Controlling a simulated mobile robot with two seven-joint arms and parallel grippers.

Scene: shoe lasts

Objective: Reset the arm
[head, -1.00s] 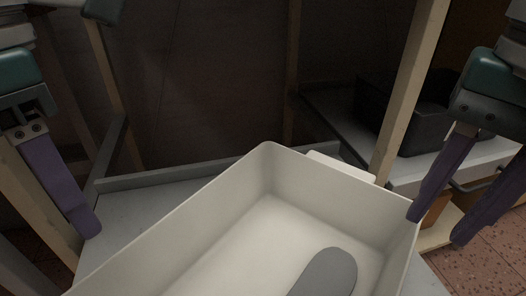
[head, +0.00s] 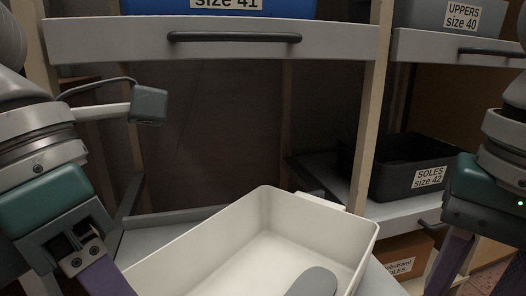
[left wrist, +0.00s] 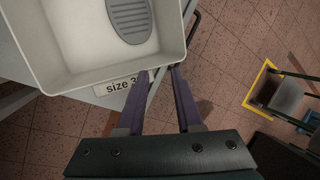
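A white bin (head: 250,203) stands low in the middle of the head view, with a grey shoe sole (head: 316,283) lying inside. My left gripper (head: 106,282) is at the lower left beside the bin, its tips cut off by the frame. In the left wrist view the same bin (left wrist: 110,72) and ridged sole (left wrist: 131,18) show at the top. There the fingers of my left gripper (left wrist: 161,72) are apart and empty, just off the bin's near corner. My right gripper (head: 478,268) is at the right edge, its purple fingers apart, tips out of frame.
A grey shelf (head: 100,40) crosses above, holding a blue bin (head: 225,5) labelled size 41. A black bin (head: 385,180) labelled soles size 42 stands on the right shelf. A wooden post (head: 368,120) rises between. The left wrist view shows tiled floor (left wrist: 235,50) and a yellow-edged frame (left wrist: 262,85).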

